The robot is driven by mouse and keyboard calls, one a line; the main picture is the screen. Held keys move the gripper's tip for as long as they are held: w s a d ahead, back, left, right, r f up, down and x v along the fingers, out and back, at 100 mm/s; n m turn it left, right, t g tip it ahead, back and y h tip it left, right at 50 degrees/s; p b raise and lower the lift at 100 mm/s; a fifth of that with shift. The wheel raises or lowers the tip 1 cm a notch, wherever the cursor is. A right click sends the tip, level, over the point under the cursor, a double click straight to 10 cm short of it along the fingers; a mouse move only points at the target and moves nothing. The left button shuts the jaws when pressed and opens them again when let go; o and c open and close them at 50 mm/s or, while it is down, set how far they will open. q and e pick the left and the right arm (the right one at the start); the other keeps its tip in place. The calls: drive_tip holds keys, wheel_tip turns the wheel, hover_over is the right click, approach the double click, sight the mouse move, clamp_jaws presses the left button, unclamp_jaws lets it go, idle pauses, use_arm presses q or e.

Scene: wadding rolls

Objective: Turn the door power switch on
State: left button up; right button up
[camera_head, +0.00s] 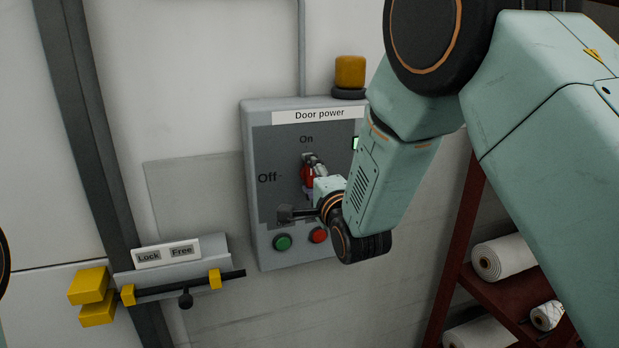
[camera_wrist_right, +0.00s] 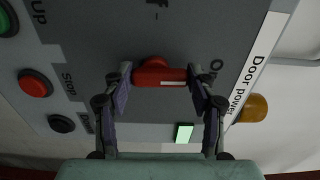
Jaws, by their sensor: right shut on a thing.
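The door power switch is a red handle (camera_head: 307,176) on a grey panel (camera_head: 256,190) labelled "Door power". The handle stands upright, pointing to "On"; "Off" is to its left. In the right wrist view the red handle (camera_wrist_right: 160,75) lies between the two fingers of my right gripper (camera_wrist_right: 160,82), with a white stripe along it. My right gripper (camera_head: 310,180) is shut on the handle, and its fingers and wrist partly cover it in the head view. A green lamp (camera_wrist_right: 183,132) on the panel is lit. My left gripper is out of view.
A green button (camera_head: 282,242) and a red button (camera_head: 318,235) sit low on the panel. An amber beacon (camera_head: 350,72) is above it. A yellow-and-black bolt (camera_head: 170,289) labelled "Lock" and "Free" is lower left. A shelf with white rolls (camera_head: 504,257) stands at right.

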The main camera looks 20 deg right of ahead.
drive_tip(key=shift+d+f, duration=0.1)
drive_tip(key=shift+f, duration=0.05)
idle(0.4)
drive_tip(key=o, duration=0.8)
drive_tip(key=shift+s, duration=0.1)
drive_tip(key=o, duration=0.3)
drive_tip(key=shift+s+d, duration=0.15)
drive_tip(key=shift+o, duration=0.2)
drive_tip(key=shift+w+a, duration=0.2)
drive_tip(key=shift+s, duration=0.15)
drive_tip(key=s, duration=1.2)
drive_tip(key=shift+d, duration=0.3)
